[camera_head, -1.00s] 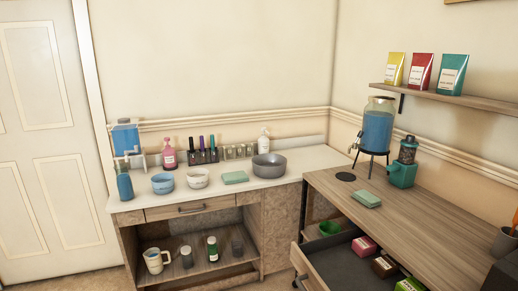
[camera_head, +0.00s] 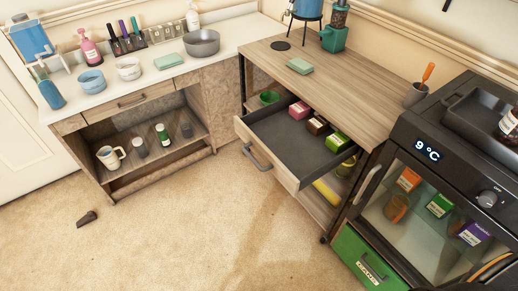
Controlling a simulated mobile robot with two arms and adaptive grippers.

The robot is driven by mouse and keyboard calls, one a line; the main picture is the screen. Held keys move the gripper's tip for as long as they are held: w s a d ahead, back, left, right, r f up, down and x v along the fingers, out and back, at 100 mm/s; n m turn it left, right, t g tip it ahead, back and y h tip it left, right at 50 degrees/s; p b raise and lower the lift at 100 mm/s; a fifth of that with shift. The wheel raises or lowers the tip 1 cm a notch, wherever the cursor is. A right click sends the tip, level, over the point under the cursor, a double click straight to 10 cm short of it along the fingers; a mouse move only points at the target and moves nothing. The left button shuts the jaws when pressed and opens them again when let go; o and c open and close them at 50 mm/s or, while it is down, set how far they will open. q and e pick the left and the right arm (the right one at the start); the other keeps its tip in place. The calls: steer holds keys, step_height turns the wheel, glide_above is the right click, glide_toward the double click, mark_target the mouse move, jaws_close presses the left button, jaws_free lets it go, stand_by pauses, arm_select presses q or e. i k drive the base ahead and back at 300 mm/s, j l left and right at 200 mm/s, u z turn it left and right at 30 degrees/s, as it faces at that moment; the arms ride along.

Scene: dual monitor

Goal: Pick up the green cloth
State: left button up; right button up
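Two small, flat, pale green pieces that look like folded cloths are in view. One green cloth (camera_head: 169,61) lies on the white counter, in front of the grey bowl. I cannot tell which of the two the task means. Neither of my grippers shows in the head view, and nothing touches either cloth.
An open drawer (camera_head: 283,146) with several small boxes juts out below the wooden worktop. A grey bowl (camera_head: 202,43) stands on the counter. A small dark object (camera_head: 87,217) lies on the otherwise clear floor.

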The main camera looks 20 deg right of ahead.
mark_target(301, 66)
steer(key=i+j+z, duration=0.15)
steer(key=i+j, duration=0.15)
steer(key=i, duration=0.3)
steer(key=i+j+z, duration=0.2)
steer(key=i+j, duration=0.2)
steer(key=i, duration=0.2)
